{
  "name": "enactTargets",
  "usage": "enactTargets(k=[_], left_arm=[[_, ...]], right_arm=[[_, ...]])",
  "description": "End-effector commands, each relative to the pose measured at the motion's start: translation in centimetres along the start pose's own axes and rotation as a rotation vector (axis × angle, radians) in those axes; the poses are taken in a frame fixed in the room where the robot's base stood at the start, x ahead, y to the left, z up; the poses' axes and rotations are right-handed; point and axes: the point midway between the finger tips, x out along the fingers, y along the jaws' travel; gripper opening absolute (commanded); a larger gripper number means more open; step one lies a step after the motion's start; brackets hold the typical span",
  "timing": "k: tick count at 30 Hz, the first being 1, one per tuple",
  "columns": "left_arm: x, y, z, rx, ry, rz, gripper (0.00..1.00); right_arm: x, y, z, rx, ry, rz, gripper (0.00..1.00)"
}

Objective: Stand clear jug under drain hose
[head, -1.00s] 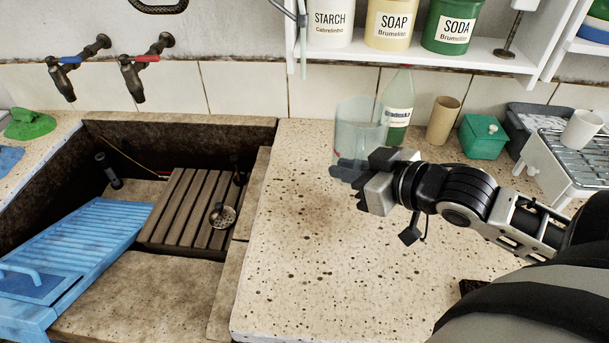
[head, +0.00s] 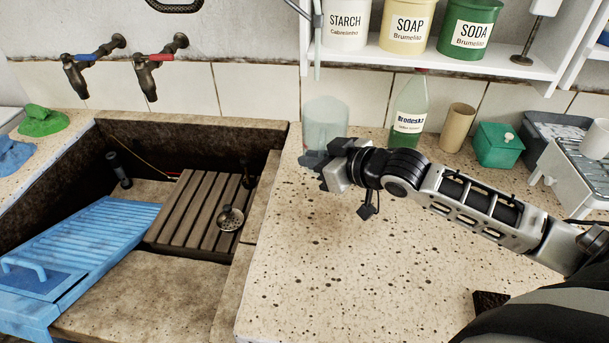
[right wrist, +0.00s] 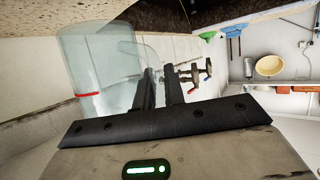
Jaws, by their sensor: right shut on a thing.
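The clear jug (head: 325,118) is upright at the back left of the speckled stone counter, near the tiled wall. My right gripper (head: 316,165) is at its lower front, shut on it; the fingers hide part of it. In the right wrist view the jug (right wrist: 95,62), with a red line around it, lies left of the fingers (right wrist: 160,85). I cannot tell whether its base touches the counter. A pale hose (head: 317,50), likely the drain hose, hangs by the shelf's left end, its lower end above the jug in the picture. My left gripper is out of view.
A labelled bottle (head: 409,115), a tan cup (head: 457,128) and a green box (head: 497,145) stand right of the jug. The trough (head: 270,165), with a slatted wooden rack (head: 195,210), opens to the left. The counter's front is mostly clear.

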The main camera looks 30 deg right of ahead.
Motion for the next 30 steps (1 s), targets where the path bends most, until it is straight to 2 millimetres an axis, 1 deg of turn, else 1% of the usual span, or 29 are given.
enactTargets(k=[1, 3, 11, 12, 15, 18, 29, 30], left_arm=[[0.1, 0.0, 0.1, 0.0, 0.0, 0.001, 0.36], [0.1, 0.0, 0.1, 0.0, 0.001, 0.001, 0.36], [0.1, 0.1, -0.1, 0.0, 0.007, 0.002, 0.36], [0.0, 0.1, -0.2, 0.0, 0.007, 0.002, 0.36], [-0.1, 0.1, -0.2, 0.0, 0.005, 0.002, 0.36], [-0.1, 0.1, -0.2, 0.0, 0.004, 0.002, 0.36], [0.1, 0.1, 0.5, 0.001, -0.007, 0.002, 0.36], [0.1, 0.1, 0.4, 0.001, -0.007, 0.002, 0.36]], right_arm=[[1.1, 0.2, 0.4, 0.001, 0.006, 0.002, 0.0], [2.2, 0.3, 0.9, 0.0, 0.006, 0.001, 0.0], [4.3, 0.6, 2.1, -0.001, 0.005, 0.001, 0.0], [4.5, 0.5, 2.8, 0.0, 0.002, 0.0, 0.0], [5.0, 0.5, 4.1, -0.001, 0.002, 0.0, 0.0], [5.3, 0.5, 4.8, -0.003, 0.004, 0.0, 0.0], [5.4, 0.5, 5.2, -0.003, 0.004, 0.0, 0.0], [5.4, 0.5, 5.2, -0.002, 0.003, -0.001, 0.19]])
